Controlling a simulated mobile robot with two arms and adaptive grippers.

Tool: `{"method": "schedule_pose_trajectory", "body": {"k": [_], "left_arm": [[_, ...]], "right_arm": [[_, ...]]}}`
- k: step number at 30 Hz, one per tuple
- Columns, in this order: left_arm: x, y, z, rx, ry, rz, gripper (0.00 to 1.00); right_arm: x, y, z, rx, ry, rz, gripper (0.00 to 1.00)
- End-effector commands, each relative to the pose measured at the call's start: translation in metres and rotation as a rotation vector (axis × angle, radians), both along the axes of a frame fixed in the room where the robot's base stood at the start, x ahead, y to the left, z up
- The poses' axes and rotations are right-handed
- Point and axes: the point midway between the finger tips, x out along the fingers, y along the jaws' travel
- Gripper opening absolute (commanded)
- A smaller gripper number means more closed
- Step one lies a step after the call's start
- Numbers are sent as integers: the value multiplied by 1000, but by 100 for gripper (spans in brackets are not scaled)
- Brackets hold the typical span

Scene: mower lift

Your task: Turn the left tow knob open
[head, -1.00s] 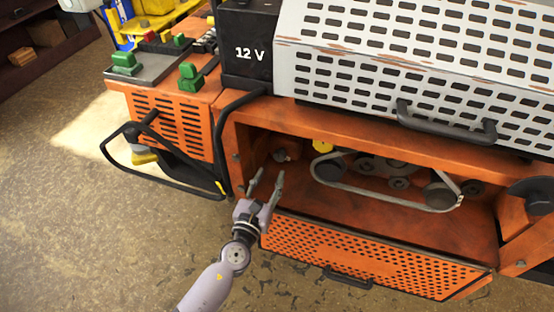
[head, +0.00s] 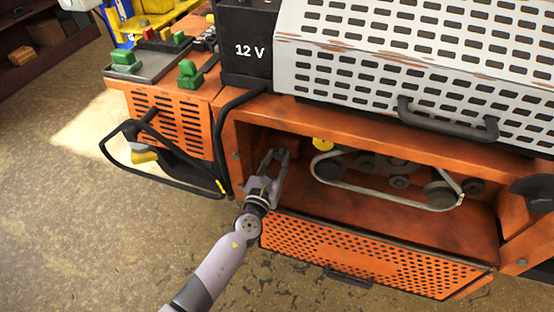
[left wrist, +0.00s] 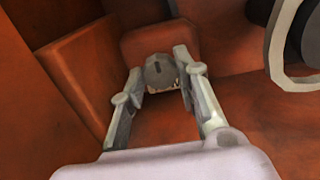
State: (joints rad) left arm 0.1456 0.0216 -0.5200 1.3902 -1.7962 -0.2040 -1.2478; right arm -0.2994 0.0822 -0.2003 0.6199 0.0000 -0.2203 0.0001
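The left tow knob (left wrist: 160,72) is a dark grey round knob in the left wrist view, set on an orange block (left wrist: 158,42) at the back of the open orange compartment. My left gripper (head: 274,156) reaches into the left end of that compartment in the head view. In the left wrist view its two fingers (left wrist: 159,74) are open, one on each side of the knob. I cannot tell whether they touch it. In the head view the gripper hides the knob. My right gripper is not in view.
The compartment's orange side wall (head: 230,165) is close on the left. A pale belt (head: 385,197) runs around pulleys to the right. The perforated orange panel (head: 370,258) hangs folded out below. A yellow cap (head: 323,144) is near the gripper.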

Motion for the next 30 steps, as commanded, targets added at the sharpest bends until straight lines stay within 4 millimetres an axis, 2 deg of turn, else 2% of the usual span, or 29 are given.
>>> {"method": "schedule_pose_trajectory", "body": {"k": [10,20,30], "left_arm": [[0,0,0,0,0,-1,1],[-1,0,-1,-51,17,-2,1],[-1,0,-2,-284,92,-2,1]], "right_arm": [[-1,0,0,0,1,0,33],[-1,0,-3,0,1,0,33],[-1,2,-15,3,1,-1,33]]}}
